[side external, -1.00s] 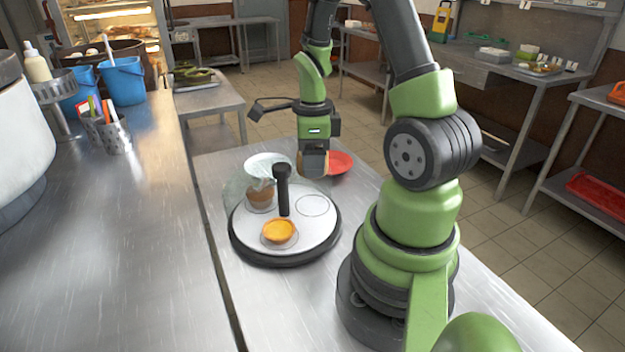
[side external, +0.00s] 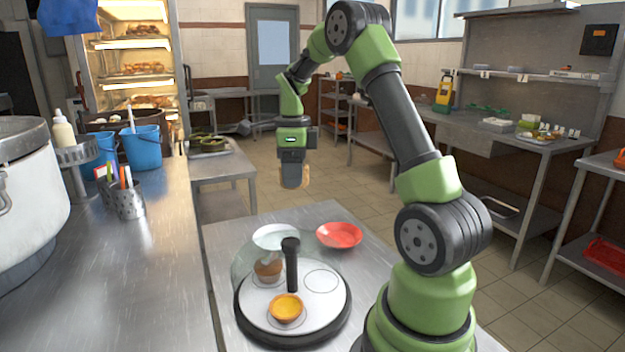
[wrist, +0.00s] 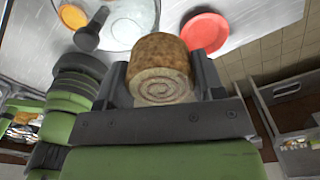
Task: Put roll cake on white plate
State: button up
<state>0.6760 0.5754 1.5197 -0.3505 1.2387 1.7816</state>
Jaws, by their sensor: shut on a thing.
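My gripper (side external: 293,182) is shut on the roll cake (wrist: 160,70), a brown cylinder with a pale spiral end, held between the fingers in the wrist view. In the side external view my gripper hangs high above the table, and the roll cake (side external: 304,175) is partly hidden by it. The white plate (side external: 268,234) lies on the table behind the round turntable stand, below my gripper, partly seen through a clear cover. The red plate (side external: 340,235) lies to its right. The red plate also shows in the wrist view (wrist: 205,32).
The turntable stand (side external: 243,309) has a black upright handle (side external: 291,265), a clear cover at the left, a brown pastry (side external: 268,269), an orange tart (side external: 287,307) and an empty marked circle (side external: 321,280). A steel counter (side external: 150,270) runs along the left.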

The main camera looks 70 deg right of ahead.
send_over(277, 241)
jog(key=s, duration=0.1)
notch_tip(277, 241, down, 4)
jog(key=r, duration=0.1)
jog(key=f+m, duration=0.1)
jog(key=shift+w+f, duration=0.15)
jog(key=shift+f, duration=2.25)
jog(key=shift+w+f, duration=0.15)
jog(key=shift+f, duration=2.25)
jog(key=shift+w+f, duration=0.15)
jog(key=shift+f, duration=2.25)
jog(key=shift+f, duration=0.4)
jog(key=o, duration=1)
jog(key=c, duration=0.3)
jog(key=shift+r, duration=0.1)
jog(key=shift+r, duration=2.4)
